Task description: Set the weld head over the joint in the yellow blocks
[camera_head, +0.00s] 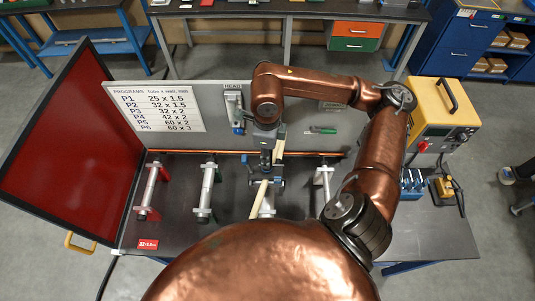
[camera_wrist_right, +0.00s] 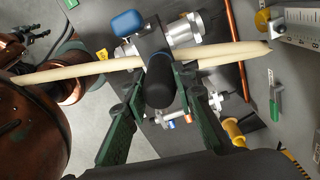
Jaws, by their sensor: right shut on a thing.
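My right gripper (camera_head: 265,178) reaches down over the middle of the bench. In the right wrist view its green fingers (camera_wrist_right: 160,100) are shut on the black handle of the weld head (camera_wrist_right: 160,82), which has a blue cap and silver cylinders. A cream hose (camera_wrist_right: 85,70) runs across it. A yellow piece (camera_wrist_right: 233,132) shows beyond the right finger; I cannot tell if it is one of the yellow blocks. The joint is not clear in either view. Dark fingers (camera_wrist_right: 35,36), apparently my left gripper, show at the upper left; their opening is unclear.
Tube stands (camera_head: 206,190) line the bench, with a copper tube (camera_head: 230,152) behind them. A red screen (camera_head: 75,140) stands left; a yellow power unit (camera_head: 440,115) stands right.

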